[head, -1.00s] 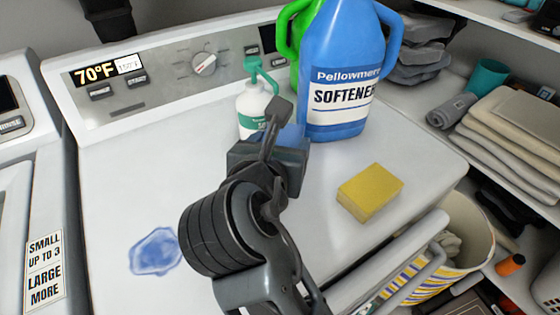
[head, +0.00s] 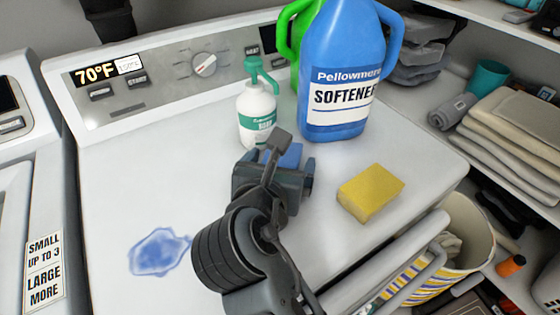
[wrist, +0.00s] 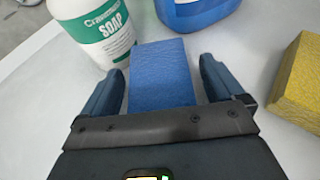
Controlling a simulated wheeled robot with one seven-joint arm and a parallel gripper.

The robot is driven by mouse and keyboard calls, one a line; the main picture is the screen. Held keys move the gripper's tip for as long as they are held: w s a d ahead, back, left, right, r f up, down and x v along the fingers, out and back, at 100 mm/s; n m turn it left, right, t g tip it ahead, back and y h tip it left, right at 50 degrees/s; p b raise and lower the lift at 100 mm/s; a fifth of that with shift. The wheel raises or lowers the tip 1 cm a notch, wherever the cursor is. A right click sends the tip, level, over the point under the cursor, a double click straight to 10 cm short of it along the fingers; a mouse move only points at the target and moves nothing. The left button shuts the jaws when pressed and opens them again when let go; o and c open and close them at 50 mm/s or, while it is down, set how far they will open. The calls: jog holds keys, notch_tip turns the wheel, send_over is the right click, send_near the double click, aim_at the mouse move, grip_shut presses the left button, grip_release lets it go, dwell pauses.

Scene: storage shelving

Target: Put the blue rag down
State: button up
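The blue rag (wrist: 163,75) looks like a flat, rough-textured block in the wrist view. It lies on the white machine top between the two fingers of my gripper (wrist: 162,66), with narrow gaps on both sides. My gripper is open. In the head view, part of the blue rag (head: 290,156) shows beyond my gripper (head: 274,166), and my wrist hides the rest. Whether its underside rests fully on the surface is hard to tell.
A white soap bottle (head: 257,112) stands just behind the rag. A blue softener jug (head: 340,65) stands at the back right, beside a green jug. A yellow sponge (head: 370,192) lies to the right. A blue puddle (head: 158,251) lies at front left. The left middle is clear.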

jog(key=shift+r, duration=0.1)
jog(key=shift+s+r, duration=0.15)
jog(key=shift+s, duration=0.1)
jog(key=v, duration=1.1)
jog(key=shift+s+a+r, duration=0.1)
jog(key=shift+s+r, duration=0.05)
jog(key=shift+s, duration=0.05)
